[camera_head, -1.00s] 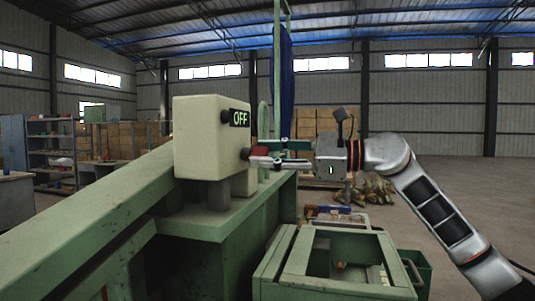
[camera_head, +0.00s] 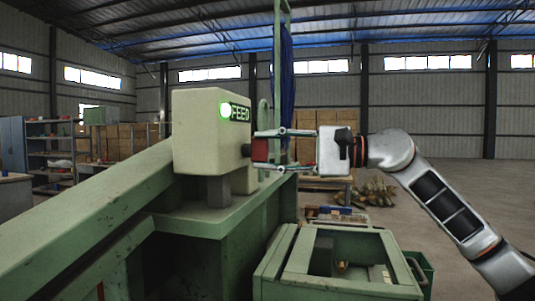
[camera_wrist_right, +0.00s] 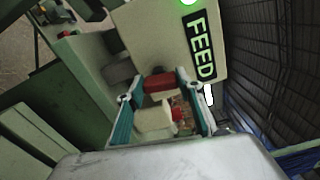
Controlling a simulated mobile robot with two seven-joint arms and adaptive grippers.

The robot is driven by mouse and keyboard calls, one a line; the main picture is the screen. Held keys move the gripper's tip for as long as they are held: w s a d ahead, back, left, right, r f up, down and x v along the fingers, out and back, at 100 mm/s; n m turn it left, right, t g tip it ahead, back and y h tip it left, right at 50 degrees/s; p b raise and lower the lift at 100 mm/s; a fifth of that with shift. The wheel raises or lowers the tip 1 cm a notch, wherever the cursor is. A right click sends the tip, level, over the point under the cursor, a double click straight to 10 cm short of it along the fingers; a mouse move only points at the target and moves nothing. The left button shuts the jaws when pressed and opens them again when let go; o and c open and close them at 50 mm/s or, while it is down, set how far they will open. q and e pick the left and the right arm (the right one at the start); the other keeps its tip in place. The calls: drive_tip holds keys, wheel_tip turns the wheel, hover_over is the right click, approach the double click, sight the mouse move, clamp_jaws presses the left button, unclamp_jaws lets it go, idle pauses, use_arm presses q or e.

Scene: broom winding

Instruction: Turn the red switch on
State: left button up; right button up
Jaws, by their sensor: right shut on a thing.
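The red switch (camera_head: 260,150) sits on the right side of a cream control box (camera_head: 205,130). The box's display (camera_head: 240,113) reads FEED, with a green lamp (camera_head: 225,110) lit beside it. My right gripper (camera_head: 269,150) reaches in from the right with its fingers above and below the switch, shut on it. In the right wrist view the red switch (camera_wrist_right: 159,83) shows between the two fingertips (camera_wrist_right: 153,87), and the display reads FEED (camera_wrist_right: 198,46). The fingers partly cover the switch's mount. My left gripper is not in view.
The box stands on a green machine frame (camera_head: 215,222) with a long sloping beam (camera_head: 90,215) to the left. A green open-topped frame (camera_head: 330,290) stands below my right arm. Shelves and stacked boxes are far behind. Open floor lies to the right.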

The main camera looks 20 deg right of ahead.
drive_tip(key=shift+f+n, duration=0.1)
drive_tip(key=shift+n, duration=0.7)
drive_tip(key=o, duration=1.1)
